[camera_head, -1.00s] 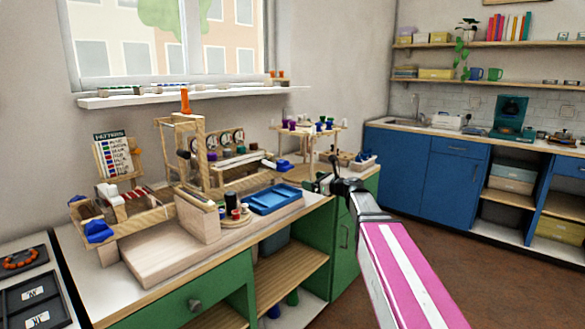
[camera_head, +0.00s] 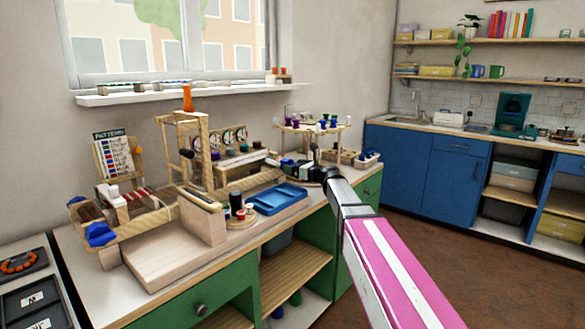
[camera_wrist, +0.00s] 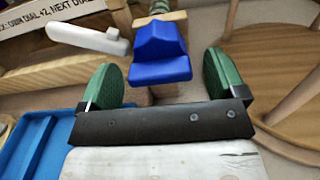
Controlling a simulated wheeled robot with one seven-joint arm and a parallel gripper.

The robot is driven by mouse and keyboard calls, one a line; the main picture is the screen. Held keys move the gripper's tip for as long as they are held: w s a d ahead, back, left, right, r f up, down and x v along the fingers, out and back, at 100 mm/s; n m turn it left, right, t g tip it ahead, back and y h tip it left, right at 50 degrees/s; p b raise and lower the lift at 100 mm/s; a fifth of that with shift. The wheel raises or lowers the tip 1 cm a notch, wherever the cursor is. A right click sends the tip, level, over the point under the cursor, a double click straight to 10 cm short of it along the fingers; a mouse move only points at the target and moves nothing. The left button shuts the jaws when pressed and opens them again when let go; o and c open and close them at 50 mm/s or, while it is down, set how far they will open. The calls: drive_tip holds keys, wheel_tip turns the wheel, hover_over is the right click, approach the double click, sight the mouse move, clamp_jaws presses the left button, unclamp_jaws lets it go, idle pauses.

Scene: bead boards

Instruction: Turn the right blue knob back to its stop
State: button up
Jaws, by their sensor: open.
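The right blue knob (camera_wrist: 160,52) sits on a wooden block at the end of the wooden frame. In the wrist view it lies between the two green finger pads of my gripper (camera_wrist: 160,76), with a visible gap on each side. The fingers are open and do not appear to touch it. In the head view my gripper (camera_head: 291,162) is at the right end of the frame and largely hides this knob. Another blue knob (camera_head: 100,234) is at the frame's near left end.
A white lever (camera_wrist: 87,38) is just left of the knob in the wrist view. A blue tray (camera_head: 279,199) lies on the bench below, left of my gripper. A wooden stand (camera_head: 311,129) with coloured pegs rises behind. A round wooden top (camera_wrist: 282,43) shows at right.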

drive_tip(key=shift+w+a, duration=0.35)
drive_tip(key=shift+a, duration=0.15)
drive_tip(key=c, duration=0.9)
